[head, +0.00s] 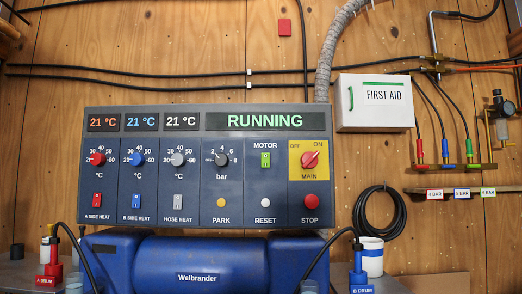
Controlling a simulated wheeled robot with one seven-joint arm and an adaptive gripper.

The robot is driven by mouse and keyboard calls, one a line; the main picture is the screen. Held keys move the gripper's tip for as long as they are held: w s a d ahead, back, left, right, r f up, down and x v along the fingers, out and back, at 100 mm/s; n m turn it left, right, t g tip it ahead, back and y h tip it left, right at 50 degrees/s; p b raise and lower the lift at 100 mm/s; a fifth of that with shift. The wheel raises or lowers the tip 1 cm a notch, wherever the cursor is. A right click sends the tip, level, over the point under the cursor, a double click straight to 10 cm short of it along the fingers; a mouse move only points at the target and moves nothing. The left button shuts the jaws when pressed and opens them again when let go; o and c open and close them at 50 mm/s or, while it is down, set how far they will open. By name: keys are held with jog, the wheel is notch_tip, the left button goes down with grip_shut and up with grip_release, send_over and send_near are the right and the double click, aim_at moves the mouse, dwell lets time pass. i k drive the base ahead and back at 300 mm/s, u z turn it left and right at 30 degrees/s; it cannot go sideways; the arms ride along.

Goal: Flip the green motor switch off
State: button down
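The green motor switch (265,160) sits on the grey control panel (225,182), under the label MOTOR. It is a small rocker with a white mark; which way it is tipped is too small to tell. The panel's display (262,121) reads RUNNING in green. To the right of the switch is the red MAIN rotary knob (310,160) on a yellow plate, its pointer turned toward ON. My gripper is not in view.
Below the switch are the white RESET button (265,202) and the red STOP button (311,201). Left are the bar knob (221,160) and red, blue and grey heat switches. A FIRST AID box (375,118) hangs at right. A blue Welbrander machine (200,265) stands below.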

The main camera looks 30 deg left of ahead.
aim_at(265, 158)
jog(key=u, duration=0.3)
jog(key=k, duration=0.35)
jog(key=u, duration=1)
jog(key=k, duration=1)
jog(key=u, duration=0.95)
jog(key=i, duration=1.15)
jog(key=z, duration=1.05)
jog(key=i, duration=0.65)
jog(key=z, duration=0.8)
